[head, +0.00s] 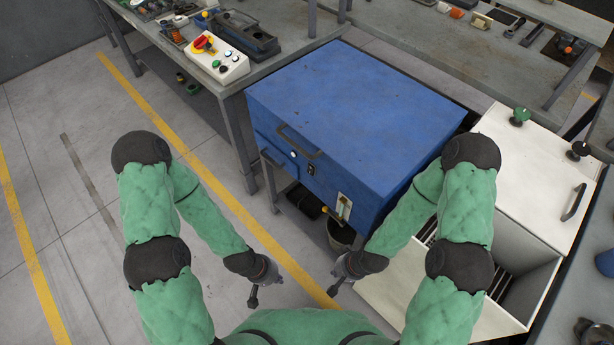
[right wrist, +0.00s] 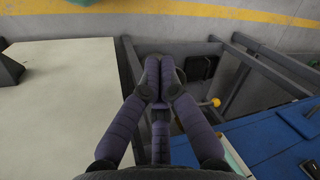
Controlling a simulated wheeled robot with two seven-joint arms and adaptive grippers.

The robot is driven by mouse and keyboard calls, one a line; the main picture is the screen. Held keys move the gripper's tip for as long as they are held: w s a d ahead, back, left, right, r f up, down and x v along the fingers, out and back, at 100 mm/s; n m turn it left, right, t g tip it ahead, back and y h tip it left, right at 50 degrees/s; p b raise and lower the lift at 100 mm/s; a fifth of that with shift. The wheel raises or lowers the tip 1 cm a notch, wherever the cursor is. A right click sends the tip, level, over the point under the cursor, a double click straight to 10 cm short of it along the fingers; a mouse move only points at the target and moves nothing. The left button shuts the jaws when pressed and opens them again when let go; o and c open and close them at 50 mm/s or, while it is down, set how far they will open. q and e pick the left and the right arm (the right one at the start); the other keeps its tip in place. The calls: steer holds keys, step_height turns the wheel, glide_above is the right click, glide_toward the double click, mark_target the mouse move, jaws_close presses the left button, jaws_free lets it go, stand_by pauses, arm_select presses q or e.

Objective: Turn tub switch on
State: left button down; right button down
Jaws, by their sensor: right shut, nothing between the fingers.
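The blue tub (head: 355,100) stands with its lid shut in the middle of the head view. Its front carries a small black switch (head: 311,169), too small to tell its position, and a round white light or button (head: 293,155). My right gripper (head: 335,289) is shut and empty, low in front of the tub and below the switch, apart from it. In the right wrist view its fingers (right wrist: 159,66) are together and the blue tub (right wrist: 265,145) is at lower right. My left gripper (head: 252,302) hangs over the floor left of it; its finger opening is unclear.
A black handle (head: 298,142) crosses the tub's front. A yellow-knobbed lever (head: 325,210) and a bucket (head: 340,234) are below. A workbench with a control box (head: 220,60) is at upper left. Floor at left is clear.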

steer(key=w+a+r+n+t+h+b, duration=0.1)
steer(key=w+a+n+t, duration=0.25)
steer(key=w, duration=0.35)
steer(key=w+a+r+n+t+h, duration=0.1)
steer(key=w+a+n+t, duration=0.3)
steer(key=w, duration=0.3)
steer(key=w+a+r+n+t+h+b, duration=0.1)
steer(key=a+r+n+t, duration=0.5)
steer(key=r+n+t, duration=0.2)
step_height(320, 180, up, 2)
steer(key=n, duration=0.2)
steer(key=shift+r+n+h+b, duration=0.2)
steer(key=shift+n+h+b, duration=0.1)
steer(key=shift+n, duration=0.05)
steer(key=shift+w, duration=0.15)
steer(key=b, duration=0.3)
glide_toward(310, 170)
steer(key=w+a+f, duration=0.2)
steer(key=w+a, duration=0.1)
steer(key=a, duration=0.1)
steer(key=shift+w+d+f+b, duration=0.1)
steer(key=shift+w+d+b, duration=0.1)
steer(key=shift+w+d, duration=0.3)
steer(key=shift+w+d+f+b, duration=0.1)
steer(key=shift+w+d+b, duration=0.15)
steer(key=shift+w, duration=0.45)
steer(key=shift+w+d+f+b, duration=0.1)
steer(key=shift+w+d+b, duration=0.1)
steer(key=shift+w+d, duration=0.3)
